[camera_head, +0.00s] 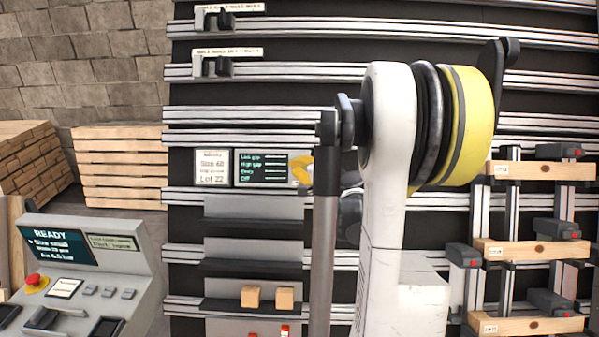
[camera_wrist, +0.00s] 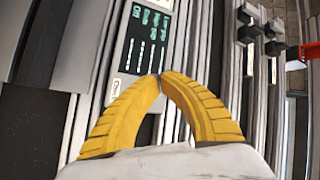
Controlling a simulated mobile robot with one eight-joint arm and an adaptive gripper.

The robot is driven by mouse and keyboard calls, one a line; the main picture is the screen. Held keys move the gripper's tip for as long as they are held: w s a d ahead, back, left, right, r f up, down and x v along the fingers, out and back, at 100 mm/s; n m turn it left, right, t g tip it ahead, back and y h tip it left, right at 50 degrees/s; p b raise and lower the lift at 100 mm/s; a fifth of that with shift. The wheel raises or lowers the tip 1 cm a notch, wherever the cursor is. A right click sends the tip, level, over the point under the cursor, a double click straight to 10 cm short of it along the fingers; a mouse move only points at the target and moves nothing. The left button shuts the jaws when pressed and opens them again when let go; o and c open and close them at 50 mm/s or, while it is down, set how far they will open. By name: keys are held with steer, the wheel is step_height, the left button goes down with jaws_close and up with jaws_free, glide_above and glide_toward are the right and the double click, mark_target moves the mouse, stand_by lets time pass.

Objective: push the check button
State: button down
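My gripper (camera_wrist: 161,77) has yellow ribbed fingers whose tips meet, with nothing seen between them. In the head view, one yellow finger (camera_head: 302,169) shows in front of the right end of a dark green-lit panel (camera_head: 262,168). This panel also shows turned on its side in the wrist view (camera_wrist: 147,38), just beyond the fingertips. A small white tag (camera_wrist: 115,88) at its lower left has lettering too small to read surely. I cannot pick out a button marked check. Whether the fingertips touch the panel cannot be told.
A console (camera_head: 90,270) with a READY screen, a red button (camera_head: 35,282) and small grey buttons (camera_head: 108,291) stands at left. Two wooden blocks (camera_head: 267,297) sit on a low shelf. Wooden beams (camera_head: 530,250) in clamps are at right. Silver rails cross the black wall.

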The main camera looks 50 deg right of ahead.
mark_target(287, 163)
steer(key=w+d+f+b, duration=0.2)
steer(key=w+d+f, duration=0.1)
steer(key=d, duration=0.1)
steer(key=shift+w, duration=0.2)
steer(key=shift+d, duration=0.15)
stand_by(1.3)
steer(key=shift+w+d+f, duration=0.1)
steer(key=shift+w+d, duration=0.1)
steer(key=shift+w+d+f+b, duration=0.25)
steer(key=shift+w+d+b, duration=0.1)
steer(key=shift+b, duration=0.15)
stand_by(0.8)
steer(key=shift+s+a, duration=0.1)
steer(key=shift+s, duration=0.05)
steer(key=shift+s+a+r, duration=0.45)
steer(key=shift+a, duration=0.1)
stand_by(0.3)
steer(key=s+a+r+p, duration=0.1)
steer(key=s+a+r, duration=0.1)
steer(key=a, duration=0.1)
steer(key=shift+s+a+r+p, duration=0.15)
steer(key=shift+s+a+p, duration=0.1)
steer(key=shift+s+p, duration=0.15)
